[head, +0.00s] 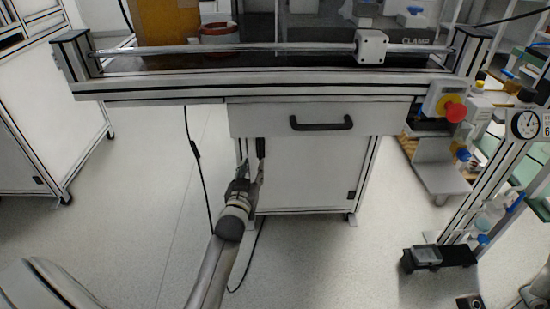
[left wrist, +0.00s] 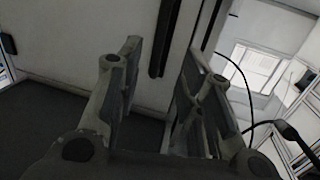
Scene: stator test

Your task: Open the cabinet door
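The cabinet (head: 305,175) has a light grey front and stands under the workbench. A dark vertical handle (head: 261,147) shows near the left edge of its door, which looks closed. My left gripper (head: 250,164) is in front of that left edge, just below and around the handle's height. In the left wrist view, my left gripper (left wrist: 160,62) is open, its two fingers apart. The black upright handle (left wrist: 165,36) shows in the gap between them, beyond the fingertips; I cannot tell if they touch it. My right gripper is not in view.
A drawer (head: 350,112) with a black horizontal handle sits above the door. A red emergency button (head: 455,111) is at the bench's right end. A dark cable (head: 203,185) hangs left of the cabinet. A gauge stand (head: 485,190) is at the right.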

